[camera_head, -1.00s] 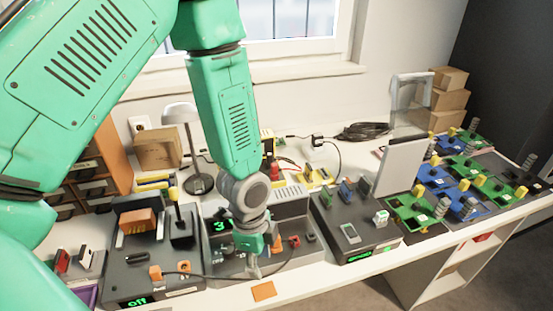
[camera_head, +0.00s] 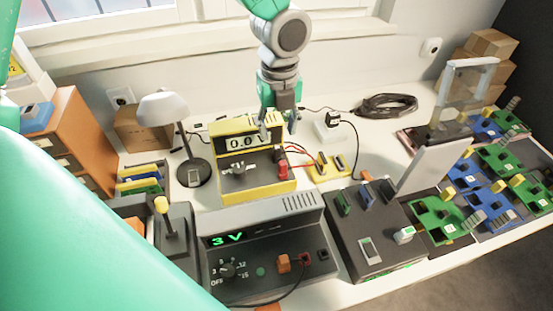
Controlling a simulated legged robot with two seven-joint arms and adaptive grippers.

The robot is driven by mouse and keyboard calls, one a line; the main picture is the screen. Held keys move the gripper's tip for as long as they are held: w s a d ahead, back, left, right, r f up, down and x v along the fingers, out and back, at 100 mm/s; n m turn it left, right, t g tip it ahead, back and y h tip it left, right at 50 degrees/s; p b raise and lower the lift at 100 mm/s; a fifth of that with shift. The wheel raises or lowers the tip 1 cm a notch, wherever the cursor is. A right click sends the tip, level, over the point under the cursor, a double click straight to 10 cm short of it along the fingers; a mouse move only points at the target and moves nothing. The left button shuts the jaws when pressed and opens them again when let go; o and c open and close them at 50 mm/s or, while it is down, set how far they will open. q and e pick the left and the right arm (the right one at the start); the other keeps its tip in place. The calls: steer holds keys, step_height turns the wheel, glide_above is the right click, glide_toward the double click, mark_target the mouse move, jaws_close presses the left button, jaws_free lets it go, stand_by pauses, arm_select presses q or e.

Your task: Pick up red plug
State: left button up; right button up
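A red plug (camera_head: 282,169) stands upright at the front right of the yellow multimeter (camera_head: 232,188), whose display reads 0.0. Thin red wires run from beside it to the right. My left gripper (camera_head: 279,127) points down behind and above the red plug, near the multimeter's right side. Its fingers are apart, with nothing seen between them, and it does not appear to touch the plug. My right gripper is not in view.
A power supply (camera_head: 266,238) showing 3 V stands in front, with an orange plug (camera_head: 284,263) on its face. A lamp (camera_head: 196,172) stands left of the multimeter. A yellow part (camera_head: 328,168) and a white socket block (camera_head: 328,131) lie to the right.

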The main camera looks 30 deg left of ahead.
mark_target(284, 164)
arm_select(q)
steer(key=f, duration=0.8)
steer(key=shift+a+f, duration=0.15)
steer(key=shift+a, duration=0.1)
step_height(284, 164, down, 3)
steer(key=shift+r, duration=0.2)
steer(key=d, duration=0.4)
steer(key=shift+r, duration=0.15)
steer(key=shift+c, duration=0.4)
steer(key=shift+d+r, duration=0.1)
steer(key=shift+d, duration=0.05)
steer(key=c, duration=0.4)
steer(key=shift+a, duration=0.25)
steer(key=shift+c, duration=1.2)
steer(key=shift+w+a+f, duration=0.1)
steer(key=shift+a+f, duration=0.15)
steer(key=shift+a, duration=0.8)
steer(key=shift+c, duration=0.8)
steer(key=shift+w+a+f, duration=0.15)
steer(key=shift+a+f, duration=0.05)
steer(key=shift+a, duration=0.2)
steer(key=shift+d+r, duration=0.15)
steer(key=shift+d, duration=0.45)
steer(key=shift+s+d, duration=0.15)
steer(key=shift+s, duration=0.05)
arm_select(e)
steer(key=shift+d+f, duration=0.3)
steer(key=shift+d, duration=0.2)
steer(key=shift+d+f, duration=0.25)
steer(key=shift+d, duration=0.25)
